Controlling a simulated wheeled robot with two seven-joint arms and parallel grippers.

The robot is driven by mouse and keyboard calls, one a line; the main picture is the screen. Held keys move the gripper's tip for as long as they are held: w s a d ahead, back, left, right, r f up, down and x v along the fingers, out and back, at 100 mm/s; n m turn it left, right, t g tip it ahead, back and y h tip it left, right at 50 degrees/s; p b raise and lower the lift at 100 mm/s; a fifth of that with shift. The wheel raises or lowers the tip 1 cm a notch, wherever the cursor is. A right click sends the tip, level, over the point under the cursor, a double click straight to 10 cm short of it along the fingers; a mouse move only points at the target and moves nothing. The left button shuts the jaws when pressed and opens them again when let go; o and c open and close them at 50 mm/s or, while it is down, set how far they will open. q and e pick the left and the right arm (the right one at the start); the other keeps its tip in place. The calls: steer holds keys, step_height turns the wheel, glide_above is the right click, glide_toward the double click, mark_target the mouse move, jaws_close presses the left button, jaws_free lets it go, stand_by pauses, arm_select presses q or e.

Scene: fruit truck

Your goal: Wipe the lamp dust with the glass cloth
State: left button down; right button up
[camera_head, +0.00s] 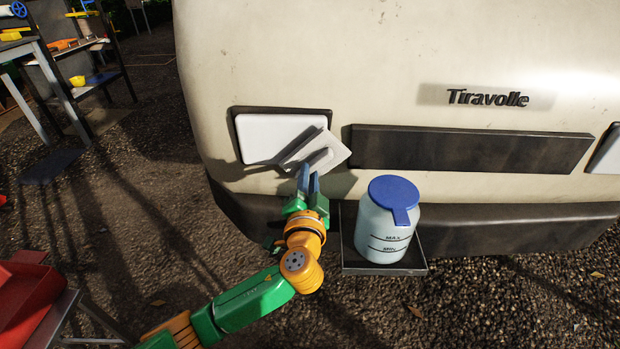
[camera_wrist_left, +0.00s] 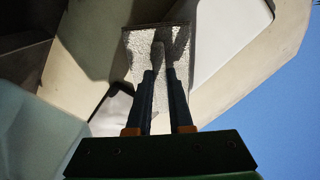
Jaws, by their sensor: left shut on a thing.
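The left lamp (camera_head: 268,134) is a white panel in a dark frame on the truck's cream front. My left gripper (camera_head: 308,172) is shut on the glass cloth (camera_head: 331,150), a flat pale square piece, and holds it over the lamp's lower right corner. I cannot tell if the cloth touches the lamp. In the left wrist view the cloth (camera_wrist_left: 143,62) sits between the fingertips (camera_wrist_left: 159,75), with the white lamp (camera_wrist_left: 228,38) to its right. No dust is clear on the lamp. My right gripper is not in view.
A jar with a blue lid (camera_head: 388,235) stands on a small dark tray (camera_head: 385,269) right of my left gripper. A dark bumper (camera_head: 480,228) runs below the lamps. Another lamp (camera_head: 607,155) shows at the right edge. A red box (camera_head: 30,295) and shelves (camera_head: 85,60) stand at left.

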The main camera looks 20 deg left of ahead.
arm_select(q)
steer(key=shift+w, duration=0.2)
steer(key=shift+b+x, duration=0.45)
steer(key=shift+x, duration=0.35)
steer(key=shift+a, duration=0.1)
